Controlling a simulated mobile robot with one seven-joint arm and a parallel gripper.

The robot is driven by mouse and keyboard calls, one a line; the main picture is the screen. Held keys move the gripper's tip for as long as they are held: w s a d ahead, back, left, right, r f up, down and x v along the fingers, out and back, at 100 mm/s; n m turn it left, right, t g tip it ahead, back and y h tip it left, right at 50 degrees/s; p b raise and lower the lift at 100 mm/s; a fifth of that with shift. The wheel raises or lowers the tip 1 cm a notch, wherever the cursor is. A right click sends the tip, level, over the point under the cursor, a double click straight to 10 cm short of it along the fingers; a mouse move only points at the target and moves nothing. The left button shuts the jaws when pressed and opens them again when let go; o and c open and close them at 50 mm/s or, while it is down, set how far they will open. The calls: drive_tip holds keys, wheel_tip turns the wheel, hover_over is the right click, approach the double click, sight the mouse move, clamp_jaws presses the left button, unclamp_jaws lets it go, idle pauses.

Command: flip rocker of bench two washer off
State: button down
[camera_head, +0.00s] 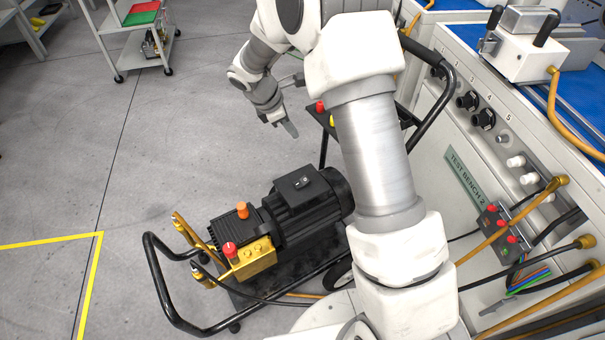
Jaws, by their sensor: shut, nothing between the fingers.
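The bench two washer has a black motor (300,210) and a yellow pump block (252,260) on a black wheeled cart. A small rocker switch (302,183) with a white mark sits on the box on top of the motor. It is too small to tell which way it is tipped. My gripper (290,129) is shut and empty. It appears above and behind the rocker in the picture, apart from it. My arm crosses the middle of the view and hides part of the cart's right side.
A black cart handle (440,105) with a small panel of red and yellow buttons (320,107) stands near my gripper. Test Bench 2 (465,178), with hoses and fittings, is close on the right. A white shelf trolley (132,45) is at upper left. The left floor is open.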

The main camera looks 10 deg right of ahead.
sight(307, 178)
wheel_tip(307, 178, down, 12)
drive_tip(key=w+a+n+b, duration=0.2)
drive_tip(key=n, duration=0.1)
drive_tip(key=shift+w, duration=0.3)
drive_tip(key=shift+f, duration=0.1)
drive_tip(key=b+x, duration=0.1)
drive_tip(key=x, duration=0.3)
drive_tip(key=b+x, duration=0.2)
drive_tip(key=x, duration=0.3)
drive_tip(key=b+x, duration=0.2)
drive_tip(key=x, duration=0.2)
drive_tip(key=shift+d+f, duration=0.25)
drive_tip(key=shift+d, duration=0.2)
drive_tip(key=shift+d+f+g+p, duration=0.1)
drive_tip(key=shift+d+g+p, duration=0.25)
drive_tip(key=shift+p, duration=0.35)
drive_tip(key=shift+f, duration=0.25)
drive_tip(key=shift+a, duration=0.1)
